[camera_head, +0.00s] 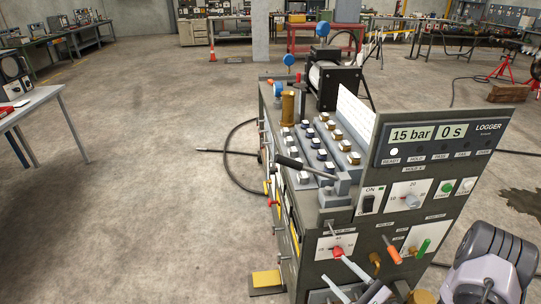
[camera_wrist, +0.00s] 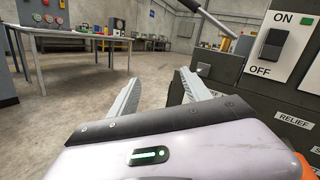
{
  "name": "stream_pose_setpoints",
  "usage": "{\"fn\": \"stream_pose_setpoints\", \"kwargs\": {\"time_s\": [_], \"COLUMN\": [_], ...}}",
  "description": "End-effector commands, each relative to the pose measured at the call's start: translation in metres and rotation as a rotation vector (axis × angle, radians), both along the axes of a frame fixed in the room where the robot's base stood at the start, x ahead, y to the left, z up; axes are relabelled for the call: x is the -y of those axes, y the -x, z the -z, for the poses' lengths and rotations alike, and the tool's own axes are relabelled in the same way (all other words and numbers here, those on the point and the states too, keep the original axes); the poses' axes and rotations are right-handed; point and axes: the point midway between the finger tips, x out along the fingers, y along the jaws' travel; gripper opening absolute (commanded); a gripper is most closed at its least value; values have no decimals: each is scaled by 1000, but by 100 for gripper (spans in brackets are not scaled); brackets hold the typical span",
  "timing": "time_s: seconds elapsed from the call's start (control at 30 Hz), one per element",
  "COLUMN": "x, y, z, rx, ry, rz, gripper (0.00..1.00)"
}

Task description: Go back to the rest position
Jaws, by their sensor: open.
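My gripper (camera_head: 345,279) is at the lower right of the head view, in front of the lower panel of a dark test bench. In the wrist view its two pale fingers (camera_wrist: 158,88) stand well apart with nothing between them. The bench (camera_head: 345,226) has a logger display (camera_head: 428,132) reading 15 bar and 0 s. An ON/OFF rocker switch (camera_head: 368,203) sits on its front, and this also shows close to the right in the wrist view (camera_wrist: 272,46). Whether the fingers touch the panel cannot be told.
Knobs and handles stick out near my gripper, including a red knob (camera_head: 337,252), an orange handle (camera_head: 393,252) and a green handle (camera_head: 423,248). A lever (camera_head: 305,167) lies across the bench top. A yellow pedal (camera_head: 267,279) is on the floor. Open floor (camera_head: 150,215) lies left.

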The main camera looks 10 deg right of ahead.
Motion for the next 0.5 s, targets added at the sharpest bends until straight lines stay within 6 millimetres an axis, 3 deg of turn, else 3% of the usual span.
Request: {"fn": "stream_pose_setpoints", "kwargs": {"time_s": [0.03, 0.1, 0.23, 0.3, 0.37, 0.5], "x": [-32, -83, -152, -170, -175, -163], "y": [-4, 11, 69, 104, 130, 167], "z": [-44, -94, -152, -169, -180, -204], "rx": [30, 40, 18, 1, -5, 31], "ry": [70, 189, 510, 732, 947, 1457], "rz": [-178, -446, -856, -1010, -1095, -1103], "gripper": [57, 57, 57, 57, 57, 57]}}
